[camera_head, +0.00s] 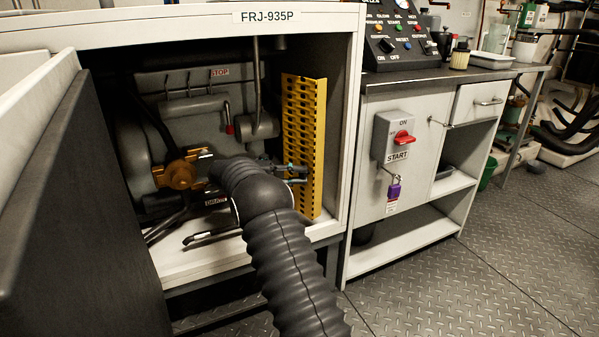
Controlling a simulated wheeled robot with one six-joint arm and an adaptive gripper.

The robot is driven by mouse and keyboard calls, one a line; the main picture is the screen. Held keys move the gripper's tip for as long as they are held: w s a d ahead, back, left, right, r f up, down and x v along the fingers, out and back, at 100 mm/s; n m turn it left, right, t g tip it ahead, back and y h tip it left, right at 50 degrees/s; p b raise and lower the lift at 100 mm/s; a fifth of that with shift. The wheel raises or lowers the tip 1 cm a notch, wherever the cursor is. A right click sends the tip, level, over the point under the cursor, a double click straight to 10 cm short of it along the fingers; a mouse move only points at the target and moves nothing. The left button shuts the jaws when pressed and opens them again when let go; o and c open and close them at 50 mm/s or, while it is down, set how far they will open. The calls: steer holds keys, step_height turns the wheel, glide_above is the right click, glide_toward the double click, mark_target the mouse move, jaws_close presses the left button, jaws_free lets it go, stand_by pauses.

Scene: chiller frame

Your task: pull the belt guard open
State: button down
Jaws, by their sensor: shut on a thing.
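The belt guard (318,150) is a tall yellow perforated panel at the right inside the chiller frame. It stands upright close to the frame's right wall. My gripper (297,173) is at the lower half of the guard and is shut on it. The jaws are small in the picture, and exactly which part of the guard they hold is hard to see. My dark ribbed arm comes up from the bottom and hides part of the machinery left of the guard.
The white chiller frame (180,30) surrounds the opening. A dark panel (75,220) stands at the left. Inside are pipes and an orange-brown fitting (178,175). At right stands a cabinet with a red start switch (403,138) and purple padlock (394,190). The floor (480,270) at right is clear.

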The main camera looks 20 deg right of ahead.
steer(key=shift+d, duration=0.1)
steer(key=c, duration=0.9)
jaws_free()
steer(key=shift+d, duration=0.1)
steer(key=shift+c, duration=0.2)
steer(key=shift+a, duration=0.2)
steer(key=shift+d, duration=0.15)
